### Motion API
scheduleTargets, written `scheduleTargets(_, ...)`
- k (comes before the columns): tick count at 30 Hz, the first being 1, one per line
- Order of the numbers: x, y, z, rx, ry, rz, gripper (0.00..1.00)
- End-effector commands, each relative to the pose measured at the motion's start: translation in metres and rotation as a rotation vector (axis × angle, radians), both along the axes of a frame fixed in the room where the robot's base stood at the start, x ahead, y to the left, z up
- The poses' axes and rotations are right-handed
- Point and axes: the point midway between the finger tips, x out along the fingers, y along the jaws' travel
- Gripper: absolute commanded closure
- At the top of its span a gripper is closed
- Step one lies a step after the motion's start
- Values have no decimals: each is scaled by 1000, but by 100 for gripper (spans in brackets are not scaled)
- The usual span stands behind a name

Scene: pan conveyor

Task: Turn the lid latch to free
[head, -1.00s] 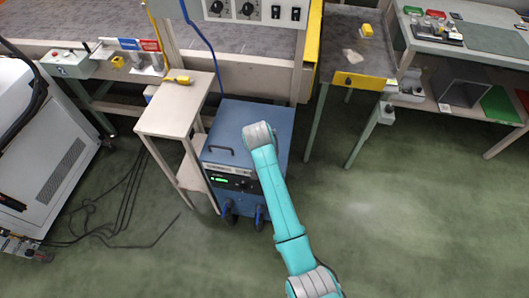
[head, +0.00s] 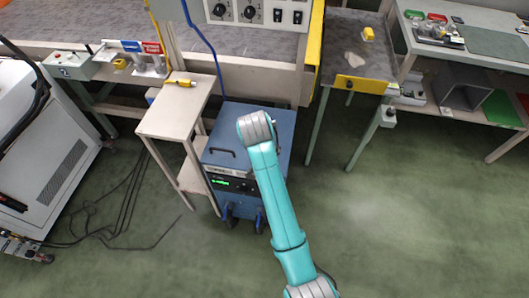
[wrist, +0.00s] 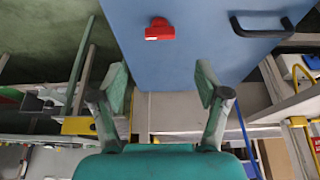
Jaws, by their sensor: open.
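The lid latch is a small red block with a white mark (wrist: 160,29), on the blue lid (wrist: 190,60) in the wrist view. In the head view the blue box (head: 232,126) stands on the floor, and my arm hides the latch. My gripper (wrist: 162,80) is open with nothing between its fingers. In the wrist view the latch shows beyond the fingertips, above the gap between them and apart from both.
A black handle (wrist: 262,27) stands up from the lid to the right of the latch. A small side table (head: 178,112) with a yellow item (head: 181,82) stands close left of the box. Open green floor lies at the right.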

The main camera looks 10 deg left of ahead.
Motion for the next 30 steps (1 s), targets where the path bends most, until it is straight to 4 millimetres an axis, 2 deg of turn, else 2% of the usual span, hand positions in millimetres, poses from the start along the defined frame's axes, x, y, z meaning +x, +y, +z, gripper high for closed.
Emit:
scheduleTargets(3,-5,1,14,1,-1,0,25)
scheduleTargets(7,-8,1,20,0,-1,1,25)
scheduleTargets(23,-9,1,22,0,0,0,25)
scheduleTargets(26,-10,-1,19,0,-2,1,25)
scheduleTargets(30,-17,-16,-2,4,-21,11,25)
